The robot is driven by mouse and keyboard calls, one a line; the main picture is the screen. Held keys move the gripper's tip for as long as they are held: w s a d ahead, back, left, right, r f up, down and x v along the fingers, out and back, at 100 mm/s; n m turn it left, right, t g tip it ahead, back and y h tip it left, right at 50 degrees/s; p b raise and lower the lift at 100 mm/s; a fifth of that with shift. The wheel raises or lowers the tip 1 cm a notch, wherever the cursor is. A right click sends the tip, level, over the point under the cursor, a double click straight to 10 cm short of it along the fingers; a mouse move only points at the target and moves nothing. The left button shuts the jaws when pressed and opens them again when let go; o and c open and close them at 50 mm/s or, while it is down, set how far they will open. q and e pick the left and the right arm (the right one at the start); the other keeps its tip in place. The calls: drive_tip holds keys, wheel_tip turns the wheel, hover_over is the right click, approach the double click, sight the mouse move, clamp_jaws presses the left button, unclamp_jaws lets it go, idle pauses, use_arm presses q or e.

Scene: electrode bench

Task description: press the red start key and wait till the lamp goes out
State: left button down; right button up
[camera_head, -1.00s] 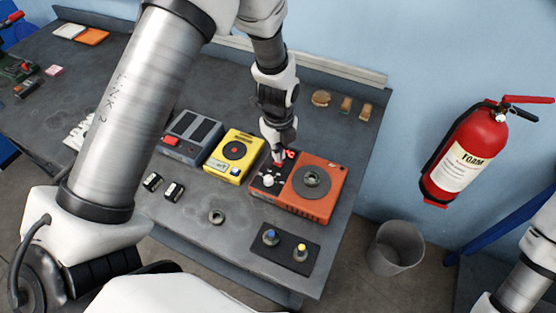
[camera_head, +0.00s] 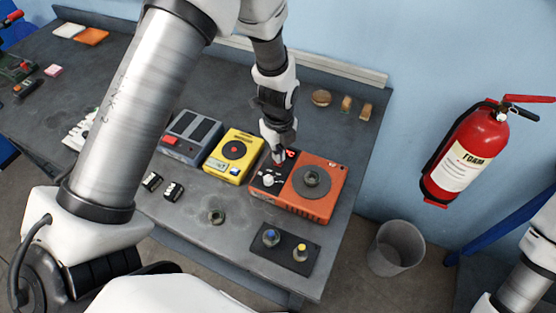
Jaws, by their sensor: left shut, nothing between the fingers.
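The orange-red device (camera_head: 318,205) stands near the right end of the bench, with a round dark plate on top and a black control panel (camera_head: 258,184) at its left. The panel bears a white knob (camera_head: 268,180) and a small red part (camera_head: 291,153) at its back. My left gripper (camera_head: 278,158) is shut and empty, pointing down at the back of the panel beside the red part. Its tips hide what lies under them, so I cannot tell whether they touch a key. I cannot make out a lit lamp. My right gripper is out of view.
A yellow device (camera_head: 234,155) and a grey device (camera_head: 190,138) stand left of the orange one. A bin (camera_head: 397,248) stands right of the bench.

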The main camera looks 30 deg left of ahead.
use_arm(q)
drive_tip(key=shift+f+b, duration=0.4)
drive_tip(key=shift+f, duration=0.45)
drive_tip(key=shift+r, duration=0.15)
wheel_tip(320, 180, up, 6)
drive_tip(key=p, duration=0.5)
idle(0.5)
